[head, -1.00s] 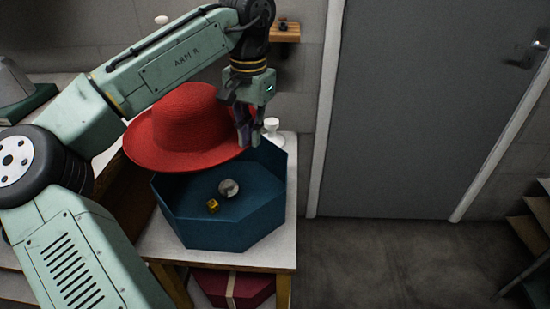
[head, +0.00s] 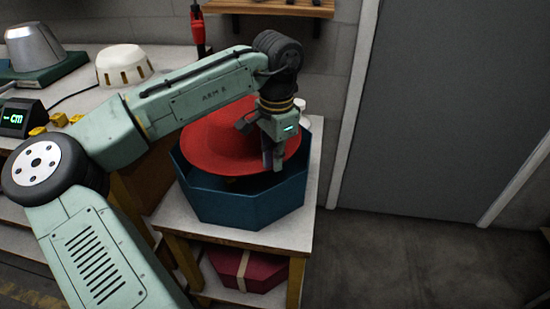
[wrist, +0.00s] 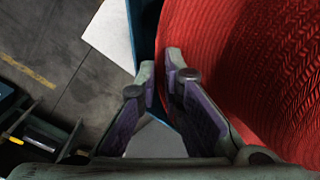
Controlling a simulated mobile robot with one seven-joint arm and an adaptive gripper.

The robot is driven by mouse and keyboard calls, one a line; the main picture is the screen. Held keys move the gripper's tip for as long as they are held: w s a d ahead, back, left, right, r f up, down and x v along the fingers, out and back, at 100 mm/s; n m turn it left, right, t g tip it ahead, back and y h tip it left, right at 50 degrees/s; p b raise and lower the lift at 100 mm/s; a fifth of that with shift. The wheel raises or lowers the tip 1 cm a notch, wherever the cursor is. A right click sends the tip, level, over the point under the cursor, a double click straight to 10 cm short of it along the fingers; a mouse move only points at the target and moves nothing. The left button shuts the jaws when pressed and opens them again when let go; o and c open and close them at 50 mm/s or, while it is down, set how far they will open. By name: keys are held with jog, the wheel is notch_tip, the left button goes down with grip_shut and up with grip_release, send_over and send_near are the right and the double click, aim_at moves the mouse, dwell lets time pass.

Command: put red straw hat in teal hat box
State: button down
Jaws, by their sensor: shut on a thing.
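The red straw hat (head: 205,135) is within the opening of the teal octagonal hat box (head: 243,208), its brim at about rim level. The hat also fills the right of the wrist view (wrist: 245,60). My gripper (head: 272,160) is at the hat's right front, shut on the brim, with its fingertips down inside the box outline. In the wrist view the fingers (wrist: 168,85) straddle the brim edge, beside a strip of teal box wall. Most of the box floor is hidden by the hat; I cannot tell whether the hat touches it.
The box stands on a white-topped stand (head: 262,238), with a dark red box (head: 250,268) on the shelf below. A white item (head: 303,104) stands behind it. A white hat form (head: 123,65) is on the bench at left. A grey door (head: 450,110) and open floor are at right.

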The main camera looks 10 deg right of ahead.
notch_tip(320, 180, down, 2)
jog(key=shift+f+b, duration=0.1)
jog(key=shift+b, duration=0.5)
jog(key=shift+f+b, duration=1.6)
jog(key=shift+f, duration=3.4)
jog(key=c, duration=1.7)
grip_release()
jog(key=shift+o, duration=0.2)
jog(key=shift+r, duration=0.1)
